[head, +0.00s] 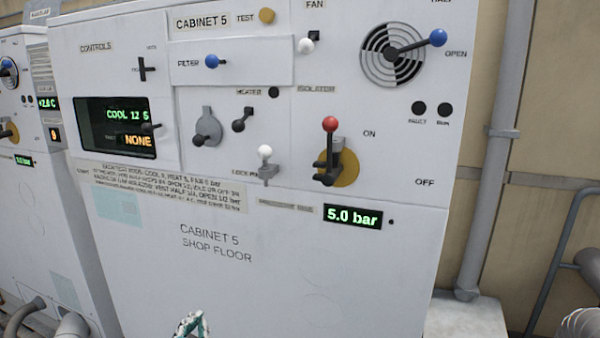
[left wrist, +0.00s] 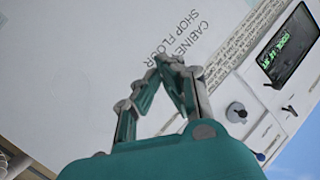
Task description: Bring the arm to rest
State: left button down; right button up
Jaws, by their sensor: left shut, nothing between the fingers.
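My left gripper (head: 190,325) shows at the bottom edge of the head view, low in front of the cabinet's plain lower panel. In the left wrist view its teal fingers (left wrist: 168,62) are closed together at the tips, with nothing between them. Cabinet 5 (head: 290,270) fills the middle of the head view, and its front also shows in the left wrist view (left wrist: 80,60). The gripper is apart from the cabinet's controls. My right gripper is not clearly in view.
The cabinet front carries a red-knobbed isolator lever (head: 330,125), a blue-knobbed fan lever (head: 437,38), a white-knobbed lock pin (head: 265,152) and a gauge display (head: 352,217) reading 5.0 bar. Another cabinet (head: 40,220) stands at left. A pipe (head: 495,150) and railing (head: 560,245) are at right.

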pick_arm(q)
jog(key=s+f+n+g+h, duration=0.1)
jog(key=s+f+n+g, duration=0.1)
jog(key=s+f+g, duration=0.65)
jog(key=s+f+n+g+h, duration=0.1)
jog(key=s+f+g, duration=0.2)
jog(key=s+f, duration=1.1)
jog(key=s+f+g, duration=0.1)
jog(key=s+f, duration=0.2)
jog(key=f, duration=0.9)
jog(key=s+f+g, duration=0.1)
jog(key=s+f, duration=0.3)
jog(key=f, duration=0.7)
jog(key=s+a+f+g, duration=0.1)
jog(key=s+a+f, duration=0.1)
jog(key=s+f, duration=1.3)
jog(key=shift+s+a+f, duration=0.15)
jog(key=shift+s+a, duration=0.15)
jog(key=shift+s, duration=0.1)
